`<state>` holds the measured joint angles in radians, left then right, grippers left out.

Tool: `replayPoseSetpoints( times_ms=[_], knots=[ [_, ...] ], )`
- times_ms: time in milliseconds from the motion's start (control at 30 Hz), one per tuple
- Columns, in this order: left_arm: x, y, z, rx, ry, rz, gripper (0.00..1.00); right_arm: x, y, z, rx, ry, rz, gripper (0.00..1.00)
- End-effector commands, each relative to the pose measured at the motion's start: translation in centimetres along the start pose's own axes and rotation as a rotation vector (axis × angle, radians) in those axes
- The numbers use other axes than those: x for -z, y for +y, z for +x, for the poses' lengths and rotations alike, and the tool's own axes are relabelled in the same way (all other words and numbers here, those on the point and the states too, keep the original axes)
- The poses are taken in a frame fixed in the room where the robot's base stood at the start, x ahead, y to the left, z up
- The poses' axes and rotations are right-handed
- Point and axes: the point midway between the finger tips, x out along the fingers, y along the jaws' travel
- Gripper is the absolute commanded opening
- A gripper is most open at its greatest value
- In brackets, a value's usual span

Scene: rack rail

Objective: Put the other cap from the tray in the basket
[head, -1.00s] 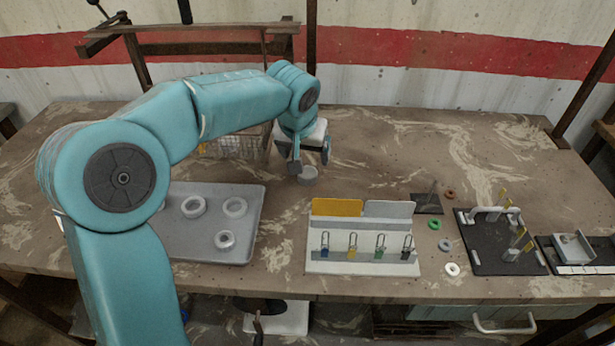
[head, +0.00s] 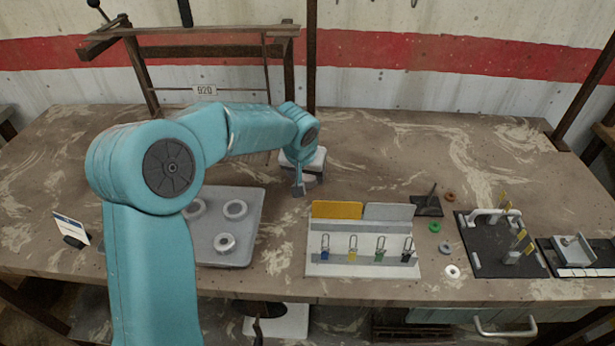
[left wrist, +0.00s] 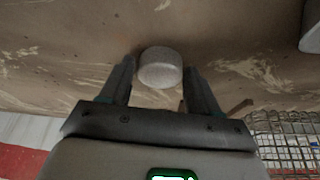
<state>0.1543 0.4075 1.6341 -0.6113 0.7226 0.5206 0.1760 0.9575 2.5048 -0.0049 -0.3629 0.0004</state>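My left gripper (head: 300,188) hangs low over the table, behind the card stand and right of the tray. It also shows in the left wrist view (left wrist: 160,75), open, its fingers on both sides of a pale round cap (left wrist: 160,70) with gaps beside it. In the head view the gripper largely hides this cap. The grey tray (head: 256,225) holds several pale round pieces, including one at the front (head: 226,243); my left arm covers its left part. The wire basket (left wrist: 290,145) shows at the lower right of the left wrist view; my arm hides it in the head view. My right gripper is out of view.
A stand with coloured padlocks (head: 360,262) is at the front centre. To its right are coloured rings (head: 434,227), a peg base (head: 427,205) and a black fixture board (head: 485,255). A wooden rack (head: 190,47) stands at the back.

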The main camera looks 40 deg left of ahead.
Motion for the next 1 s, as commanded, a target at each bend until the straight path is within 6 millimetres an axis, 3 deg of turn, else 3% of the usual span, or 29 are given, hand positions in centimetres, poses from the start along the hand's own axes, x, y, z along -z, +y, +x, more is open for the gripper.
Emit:
replayPoseSetpoints(
  times_ms=[33, 100, 167, 200, 467, 800, 1000],
  knots=[
    [0.0, 0.0, 0.0, 0.000, 0.000, 0.000, 0.44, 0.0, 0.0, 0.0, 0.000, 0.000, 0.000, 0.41],
    [0.0, 0.0, 0.0, 0.000, 0.000, 0.000, 0.23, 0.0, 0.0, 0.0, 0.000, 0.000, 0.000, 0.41],
    [0.0, 0.0, 0.0, 0.000, 0.000, 0.000, 0.23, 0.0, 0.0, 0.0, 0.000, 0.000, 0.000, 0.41],
    [0.0, 0.0, 0.0, 0.000, 0.000, 0.000, 0.18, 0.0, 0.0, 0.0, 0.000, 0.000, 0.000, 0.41],
    [0.4, 0.0, -0.9, 0.001, 0.002, -0.001, 0.18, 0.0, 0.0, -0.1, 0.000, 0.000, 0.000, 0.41],
    [3.1, 0.0, -7.3, 0.000, 0.004, 0.000, 0.18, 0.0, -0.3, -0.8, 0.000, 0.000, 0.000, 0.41],
    [3.8, 0.0, -9.2, 0.000, 0.001, 0.000, 0.18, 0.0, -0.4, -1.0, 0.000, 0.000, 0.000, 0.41]
  ],
)
